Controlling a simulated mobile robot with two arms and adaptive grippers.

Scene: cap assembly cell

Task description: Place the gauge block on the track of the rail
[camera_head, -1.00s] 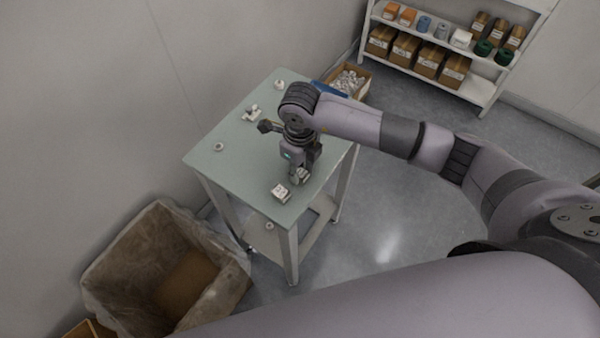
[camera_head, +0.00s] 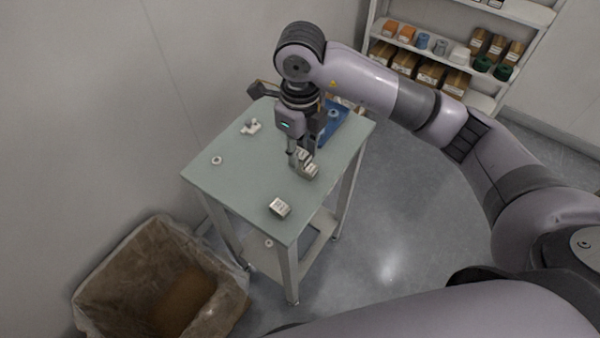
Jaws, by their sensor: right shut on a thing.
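My right gripper (camera_head: 303,158) is over the middle of the table, pointing down, shut on a small silvery block (camera_head: 309,169), which I take to be the gauge block. The fingers hide part of it, and it appears held above the table top. A second small silvery block (camera_head: 279,208) with dark marks on top lies on the table near its front corner, apart from the gripper. I cannot tell for sure whether this one is the rail; no track is clear at this size. My left gripper is not in view.
The pale green table (camera_head: 235,185) also carries a small white fitting (camera_head: 251,127), a white ring (camera_head: 216,160) and a blue tray (camera_head: 333,128) behind the gripper. A lined bin (camera_head: 160,280) stands at the left front. A stocked shelf (camera_head: 480,95) stands behind. The table's left part is mostly clear.

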